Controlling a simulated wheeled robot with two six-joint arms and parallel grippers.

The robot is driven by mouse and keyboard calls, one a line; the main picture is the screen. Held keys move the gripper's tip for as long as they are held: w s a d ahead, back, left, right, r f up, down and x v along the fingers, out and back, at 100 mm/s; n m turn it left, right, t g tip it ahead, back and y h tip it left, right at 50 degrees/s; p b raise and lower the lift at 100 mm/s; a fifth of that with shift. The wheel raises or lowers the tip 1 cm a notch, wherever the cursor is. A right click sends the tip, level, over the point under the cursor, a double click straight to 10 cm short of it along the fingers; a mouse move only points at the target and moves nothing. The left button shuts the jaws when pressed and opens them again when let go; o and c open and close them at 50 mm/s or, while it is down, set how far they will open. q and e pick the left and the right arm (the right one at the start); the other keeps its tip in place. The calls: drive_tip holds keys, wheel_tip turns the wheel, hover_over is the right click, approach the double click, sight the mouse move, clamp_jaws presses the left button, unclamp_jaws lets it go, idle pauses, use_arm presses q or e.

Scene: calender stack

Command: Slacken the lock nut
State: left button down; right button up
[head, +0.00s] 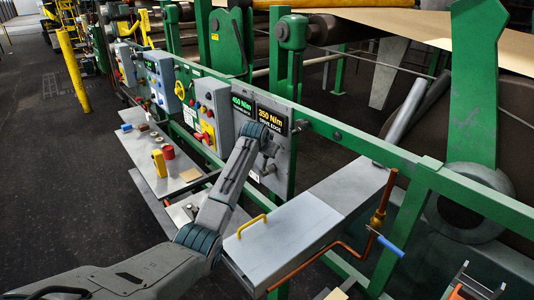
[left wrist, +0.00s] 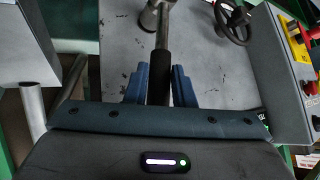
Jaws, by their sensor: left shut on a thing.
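My left arm reaches to the grey panel under the green "450 Nm" and yellow "350 Nm" readouts (head: 256,113). My left gripper (left wrist: 159,88) has its blue fingers shut on the black grip of a metal-shafted bar (left wrist: 160,70), one finger on each side. The bar runs away from me to a round metal piece (left wrist: 149,17) at the top of the left wrist view, in front of the panel (left wrist: 195,60). I cannot tell whether that piece is the lock nut. In the head view the gripper is largely hidden behind my wrist. My right gripper is not in view.
A dark handwheel (left wrist: 236,24) sits right of the bar. A control box (head: 213,118) with buttons is left of the readouts. A grey shelf (head: 165,182) holds small coloured items. A grey cover with a yellow handle (head: 252,226) and a green rail (head: 360,148) lie to the right.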

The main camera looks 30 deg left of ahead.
use_arm(q)
drive_tip(key=shift+w+a+r, duration=0.1)
drive_tip(key=shift+a, duration=0.1)
idle(0.3)
drive_tip(key=shift+w+a+g+h, duration=0.2)
drive_tip(key=shift+a+g+h, duration=0.1)
drive_tip(key=shift+a+h, duration=0.2)
drive_tip(key=shift+r, duration=0.1)
drive_tip(key=shift+w+a+n+h, duration=0.2)
drive_tip(key=shift+a+n+h, duration=0.1)
drive_tip(key=shift+a+h, duration=0.15)
drive_tip(key=shift+a, duration=0.15)
drive_tip(key=shift+w+a+g+h, duration=0.2)
drive_tip(key=shift+a+g+h, duration=0.15)
drive_tip(key=shift+a+g, duration=0.1)
drive_tip(key=shift+a, duration=0.1)
idle(0.4)
